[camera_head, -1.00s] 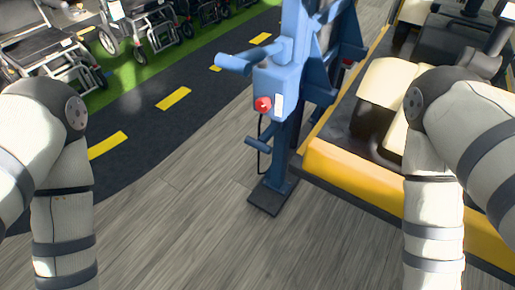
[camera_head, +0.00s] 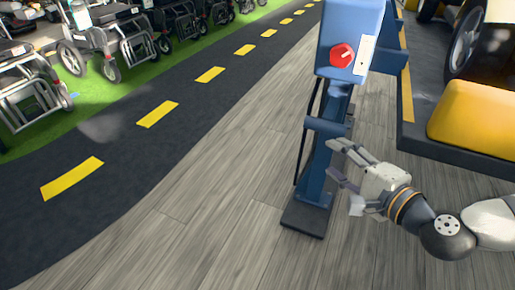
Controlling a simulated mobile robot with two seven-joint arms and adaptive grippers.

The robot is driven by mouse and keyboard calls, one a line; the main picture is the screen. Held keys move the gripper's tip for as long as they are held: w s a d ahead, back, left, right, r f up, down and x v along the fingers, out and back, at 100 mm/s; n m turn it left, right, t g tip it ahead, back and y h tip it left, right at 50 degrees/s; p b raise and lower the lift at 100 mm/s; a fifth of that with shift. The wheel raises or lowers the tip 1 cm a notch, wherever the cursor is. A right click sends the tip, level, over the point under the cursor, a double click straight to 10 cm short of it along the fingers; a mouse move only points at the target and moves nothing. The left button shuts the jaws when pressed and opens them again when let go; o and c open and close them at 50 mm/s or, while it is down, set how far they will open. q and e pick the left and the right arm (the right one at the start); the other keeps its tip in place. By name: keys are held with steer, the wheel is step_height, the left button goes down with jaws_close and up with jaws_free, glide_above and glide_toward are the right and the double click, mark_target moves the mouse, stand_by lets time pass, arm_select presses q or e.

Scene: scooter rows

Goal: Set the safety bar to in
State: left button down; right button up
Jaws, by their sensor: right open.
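A blue post (camera_head: 318,170) with a control box (camera_head: 345,38) on top stands on a dark base plate (camera_head: 305,218). The box carries a red knob (camera_head: 342,55) and a white label strip. A short blue bar (camera_head: 327,126) juts from the post below the box. I cannot tell for sure whether it is the safety bar, or its setting. My right gripper (camera_head: 335,161) is open and empty. Its fingers point left, at the post's right side, just below the short bar; I cannot tell whether they touch. My left gripper is out of view.
A yellow-edged dark platform (camera_head: 450,145) with a yellow scooter part (camera_head: 475,120) stands at right. Wheelchairs (camera_head: 110,40) stand on green floor at upper left, beyond a dark lane (camera_head: 120,150) with yellow dashes. The wooden floor left of the post is clear.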

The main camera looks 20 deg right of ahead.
mark_target(320, 128)
steer(key=shift+m+t+h, duration=0.5)
steer(key=w+d+b, duration=0.1)
steer(key=w, duration=0.3)
steer(key=w+d+b, duration=0.1)
steer(key=w, duration=0.3)
steer(key=w+d+b, duration=0.1)
steer(key=w+b, duration=0.1)
steer(key=w, duration=0.2)
steer(key=shift+w+f, duration=0.1)
steer(key=shift+f, duration=0.15)
steer(key=shift+w, duration=0.55)
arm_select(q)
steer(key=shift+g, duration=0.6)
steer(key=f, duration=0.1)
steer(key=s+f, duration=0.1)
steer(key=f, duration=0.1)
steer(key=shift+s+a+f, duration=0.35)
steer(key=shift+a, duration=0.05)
arm_select(e)
jaws_close()
